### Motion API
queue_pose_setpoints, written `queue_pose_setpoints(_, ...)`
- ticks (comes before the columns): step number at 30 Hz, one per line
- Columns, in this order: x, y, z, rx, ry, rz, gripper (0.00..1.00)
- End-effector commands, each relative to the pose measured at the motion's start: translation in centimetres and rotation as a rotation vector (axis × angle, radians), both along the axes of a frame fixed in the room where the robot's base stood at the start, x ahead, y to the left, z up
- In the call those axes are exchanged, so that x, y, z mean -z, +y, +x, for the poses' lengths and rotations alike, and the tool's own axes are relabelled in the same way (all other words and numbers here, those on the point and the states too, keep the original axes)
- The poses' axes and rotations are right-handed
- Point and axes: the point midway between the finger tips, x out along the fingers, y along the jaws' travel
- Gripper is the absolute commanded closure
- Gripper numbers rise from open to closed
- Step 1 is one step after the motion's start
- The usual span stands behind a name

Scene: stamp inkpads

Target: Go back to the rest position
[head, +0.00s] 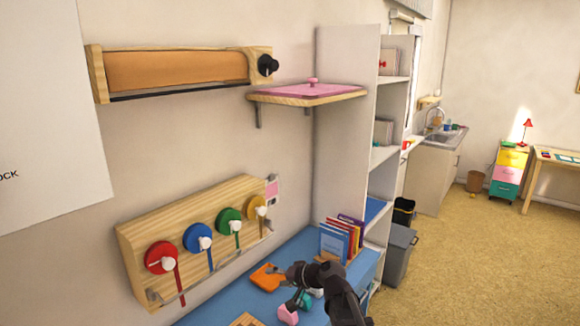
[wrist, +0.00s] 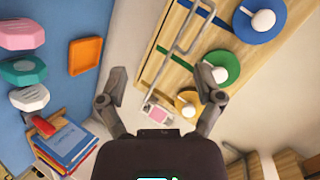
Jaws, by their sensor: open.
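My gripper (head: 280,287) is above the blue table, in front of the wall. In the wrist view my gripper (wrist: 160,82) has its two fingers spread wide with nothing between them. A wooden wall panel (head: 185,215) carries red (head: 157,260), blue (head: 192,243), green (head: 224,224) and yellow (head: 253,214) discs with white knobs. In the wrist view the panel (wrist: 178,75) lies ahead of the fingers, and I see no contact. A small pink square (wrist: 157,113) shows at its end.
An orange tray (wrist: 86,42) lies on the blue table (wrist: 75,20). Pink (wrist: 20,30), teal (wrist: 22,70) and white (wrist: 29,98) pieces sit beside it. Books (head: 338,240) stand near the white shelf (head: 340,130). Open floor (head: 480,260) lies to the right.

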Motion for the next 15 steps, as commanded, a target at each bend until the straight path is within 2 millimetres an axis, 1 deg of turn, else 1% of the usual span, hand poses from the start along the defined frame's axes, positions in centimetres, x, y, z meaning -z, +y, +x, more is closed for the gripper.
queue_pose_setpoints(1, 0.9, -0.9, -1.2, -0.017, 0.016, -0.058, 0.15)
queue_pose_setpoints(6, 4.3, -4.4, -4.4, -0.066, 0.087, -0.270, 0.15)
queue_pose_setpoints(11, 7.0, -8.3, -7.6, -0.096, 0.174, -0.469, 0.15)
queue_pose_setpoints(15, 8.7, -12.2, -10.6, -0.109, 0.263, -0.644, 0.15)
